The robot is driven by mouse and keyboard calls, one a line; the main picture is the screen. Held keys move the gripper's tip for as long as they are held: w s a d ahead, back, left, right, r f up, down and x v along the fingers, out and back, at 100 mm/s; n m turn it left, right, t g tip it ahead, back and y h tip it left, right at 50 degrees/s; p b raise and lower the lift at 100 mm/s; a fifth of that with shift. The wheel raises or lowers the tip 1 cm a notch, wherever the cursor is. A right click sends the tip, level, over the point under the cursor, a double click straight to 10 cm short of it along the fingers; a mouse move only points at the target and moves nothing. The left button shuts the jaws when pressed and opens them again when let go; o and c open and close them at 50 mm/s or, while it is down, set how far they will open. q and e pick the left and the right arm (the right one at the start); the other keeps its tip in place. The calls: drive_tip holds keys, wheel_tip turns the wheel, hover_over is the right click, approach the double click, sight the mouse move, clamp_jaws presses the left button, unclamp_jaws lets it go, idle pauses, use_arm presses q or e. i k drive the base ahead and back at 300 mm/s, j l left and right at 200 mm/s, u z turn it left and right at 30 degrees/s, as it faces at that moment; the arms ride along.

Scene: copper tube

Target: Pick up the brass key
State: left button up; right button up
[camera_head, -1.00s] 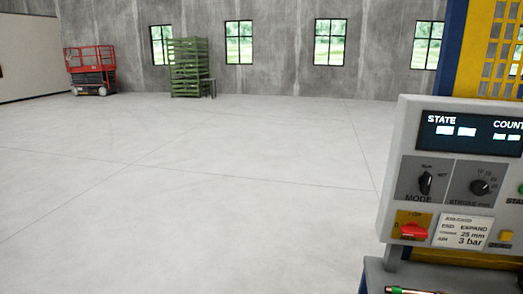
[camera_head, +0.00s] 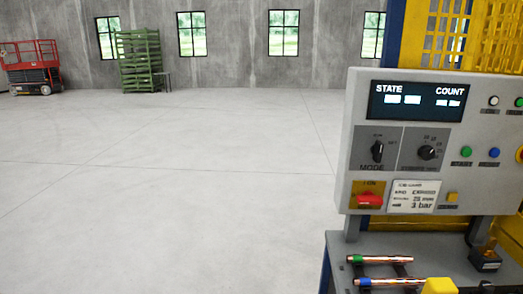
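I cannot make out a brass key in this view. A grey control panel (camera_head: 440,165) stands at the right, with a black mode knob (camera_head: 377,151) and a red switch on a yellow plate (camera_head: 367,200). Below it is a dark bench top (camera_head: 430,250). A small black holder (camera_head: 486,258) with an amber top sits on the bench at the right; whether it holds a key is too small to tell. Neither of my grippers is in view.
Two copper tubes (camera_head: 385,259) with coloured ends lie on the bench. A yellow block (camera_head: 440,286) is at the bottom edge. A yellow mesh guard (camera_head: 440,35) rises behind the panel. Open concrete floor (camera_head: 160,190) fills the left. A red lift (camera_head: 32,65) and green pallets (camera_head: 140,60) stand far back.

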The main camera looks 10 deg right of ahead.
sight(490, 246)
drive_tip(key=z, duration=1.85)
